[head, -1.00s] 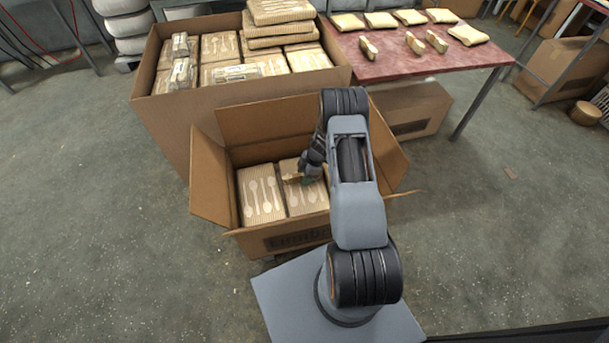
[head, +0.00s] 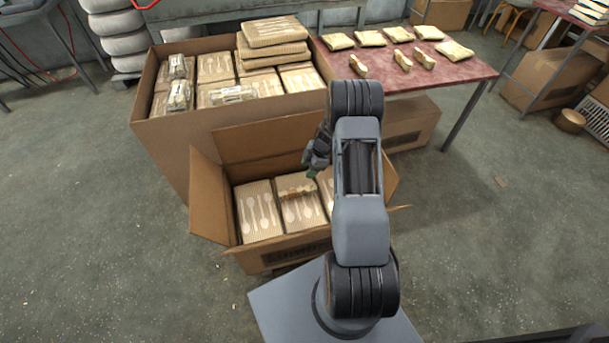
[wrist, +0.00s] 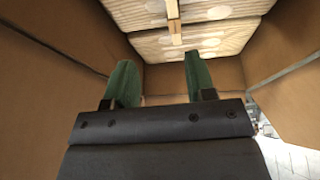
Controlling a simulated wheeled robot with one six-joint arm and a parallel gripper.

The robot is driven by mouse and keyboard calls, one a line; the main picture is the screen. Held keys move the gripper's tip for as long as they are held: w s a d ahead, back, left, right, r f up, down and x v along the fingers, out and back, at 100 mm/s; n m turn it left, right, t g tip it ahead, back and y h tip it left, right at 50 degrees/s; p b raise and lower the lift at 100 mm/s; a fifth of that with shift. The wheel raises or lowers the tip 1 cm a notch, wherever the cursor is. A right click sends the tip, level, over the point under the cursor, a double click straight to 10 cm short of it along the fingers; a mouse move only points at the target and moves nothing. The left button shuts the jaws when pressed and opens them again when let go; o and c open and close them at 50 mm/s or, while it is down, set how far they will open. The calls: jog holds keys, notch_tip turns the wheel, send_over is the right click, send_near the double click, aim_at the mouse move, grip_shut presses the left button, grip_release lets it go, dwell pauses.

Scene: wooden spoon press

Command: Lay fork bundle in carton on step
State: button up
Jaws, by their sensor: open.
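The open carton (head: 207,203) stands in front of my base, with its flaps spread. Inside it, packs printed with pale spoon shapes (head: 260,212) lie side by side. A small wooden bundle (head: 296,191), seemingly the fork bundle, lies across the top of the middle pack. It also shows at the top of the wrist view (wrist: 174,22). My gripper (head: 312,170) is open and empty, above the carton and apart from the bundle. In the wrist view its green fingers (wrist: 160,80) are spread with nothing between them. My arm hides the carton's right part.
A larger carton (head: 190,125) full of packs and bundles stands behind. A red-topped table (head: 440,73) at the back right holds several wrapped packs and upright bundles. Another carton (head: 412,122) sits beneath it.

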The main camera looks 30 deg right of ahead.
jog(key=w+a+r+m+t+h, duration=0.1)
jog(key=w+r+m+t+h, duration=0.25)
jog(key=r, duration=0.85)
jog(key=w+a+r+m+t+h, duration=0.1)
jog(key=w+r+m+t+h, duration=0.2)
jog(key=r, duration=0.9)
jog(key=s+a+r+m+g+h, duration=0.1)
jog(key=s+r+m, duration=0.2)
jog(key=s, duration=0.4)
jog(key=s+a+r+m+g+h, duration=0.1)
jog(key=s+a+r+m, duration=0.1)
jog(key=s+m, duration=0.3)
jog(key=s+a+g+y, duration=0.1)
jog(key=s+a+y, duration=0.1)
jog(key=s+a, duration=0.2)
jog(key=s+a+g+y, duration=0.2)
jog(key=s+a, duration=0.3)
jog(key=s, duration=0.6)
jog(key=shift+s+a+f+m, duration=0.15)
jog(key=shift+f+m, duration=0.25)
jog(key=shift+m, duration=0.05)
